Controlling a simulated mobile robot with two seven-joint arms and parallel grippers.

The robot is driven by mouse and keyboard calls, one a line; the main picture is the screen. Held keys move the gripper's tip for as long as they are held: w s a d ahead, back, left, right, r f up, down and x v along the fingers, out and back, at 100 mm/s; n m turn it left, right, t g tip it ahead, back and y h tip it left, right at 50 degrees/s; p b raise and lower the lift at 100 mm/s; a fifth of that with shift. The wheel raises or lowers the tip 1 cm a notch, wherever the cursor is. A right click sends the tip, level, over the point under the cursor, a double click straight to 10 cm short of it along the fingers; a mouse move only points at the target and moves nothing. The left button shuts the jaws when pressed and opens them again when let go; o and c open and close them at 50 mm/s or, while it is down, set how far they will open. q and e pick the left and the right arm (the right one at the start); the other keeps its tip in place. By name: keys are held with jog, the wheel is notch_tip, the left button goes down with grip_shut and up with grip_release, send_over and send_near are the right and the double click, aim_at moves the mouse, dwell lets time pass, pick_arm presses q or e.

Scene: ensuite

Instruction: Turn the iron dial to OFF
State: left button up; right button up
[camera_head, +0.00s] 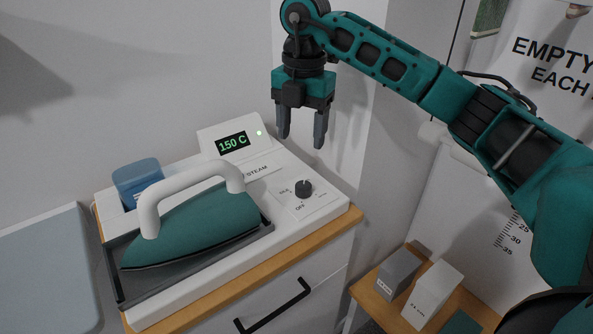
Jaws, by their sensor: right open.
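The iron dial (303,189) is a small black knob on a white plate at the right end of the white steam station (285,163). Small labels surround it, with OFF on the side nearest me; I cannot clearly read where its pointer sits. The station's display (233,143) reads 150 C, and a green light glows beside it. The teal iron (195,225) with a white handle rests in its dark tray at the left. My right gripper (301,138) is open and empty, pointing down, above and behind the dial, apart from it. My left gripper is not in view.
A blue container (138,178) stands behind the iron. The station sits on a wood-topped cabinet (340,222) with a black drawer handle (274,306). A wooden shelf at the lower right holds a grey box (397,271) and a white box (432,293). Walls stand close behind.

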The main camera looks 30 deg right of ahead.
aim_at(303, 185)
jog(key=f, duration=1.2)
jog(key=shift+d+f, duration=0.2)
jog(key=shift+d, duration=0.15)
jog(key=c, duration=1)
jog(key=shift+c, duration=0.2)
